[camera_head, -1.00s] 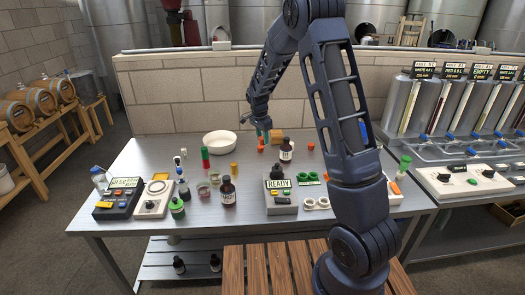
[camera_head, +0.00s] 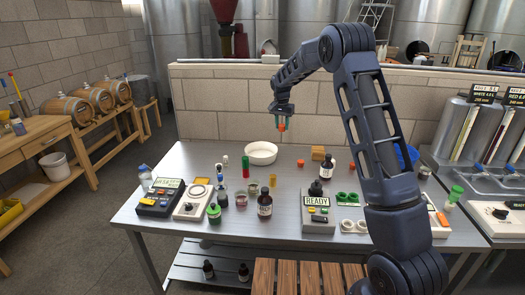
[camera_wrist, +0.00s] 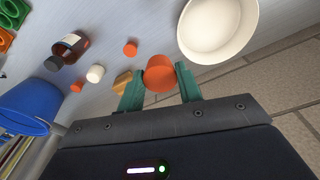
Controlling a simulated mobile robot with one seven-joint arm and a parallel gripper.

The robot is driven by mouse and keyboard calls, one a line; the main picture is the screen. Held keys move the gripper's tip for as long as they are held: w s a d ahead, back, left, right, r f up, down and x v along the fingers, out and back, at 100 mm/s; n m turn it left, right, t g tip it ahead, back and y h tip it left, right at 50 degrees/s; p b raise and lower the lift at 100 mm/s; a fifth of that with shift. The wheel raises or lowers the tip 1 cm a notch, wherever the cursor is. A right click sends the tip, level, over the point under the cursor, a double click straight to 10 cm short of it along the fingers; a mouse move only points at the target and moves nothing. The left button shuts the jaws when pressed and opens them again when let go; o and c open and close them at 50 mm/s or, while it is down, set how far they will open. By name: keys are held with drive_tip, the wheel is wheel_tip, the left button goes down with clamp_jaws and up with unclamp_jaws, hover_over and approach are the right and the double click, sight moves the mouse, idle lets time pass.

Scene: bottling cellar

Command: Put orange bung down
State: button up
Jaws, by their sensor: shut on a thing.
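My gripper (camera_head: 281,124) is shut on the orange bung (camera_head: 282,127). It holds the bung in the air above the back of the steel table (camera_head: 200,228), just right of and above the white bowl (camera_head: 262,154). In the wrist view the orange bung (camera_wrist: 159,74) sits between the two green fingers, clear of the table surface. The white bowl (camera_wrist: 218,27) shows close by at the upper right. Another small orange piece (camera_wrist: 130,48) lies on the table, and it also shows in the head view (camera_head: 300,162).
A wooden block (camera_head: 318,153) and dark bottles (camera_head: 326,168) stand right of the bowl. A blue container (camera_head: 408,156) is further right. The READY device (camera_head: 317,212), scale (camera_head: 191,203) and several small bottles fill the front. The brick wall (camera_head: 215,112) rises behind the table.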

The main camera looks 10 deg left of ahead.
drive_tip(key=w+a+n+y, duration=0.1)
drive_tip(key=w+a+n, duration=0.7)
drive_tip(key=w+a, duration=0.25)
drive_tip(key=n, duration=0.1)
approach(260, 155)
drive_tip(key=f, duration=0.5)
drive_tip(key=shift+w+a+f, duration=0.1)
drive_tip(key=shift+w+f, duration=0.3)
drive_tip(key=o, duration=1)
drive_tip(key=shift+f, duration=0.15)
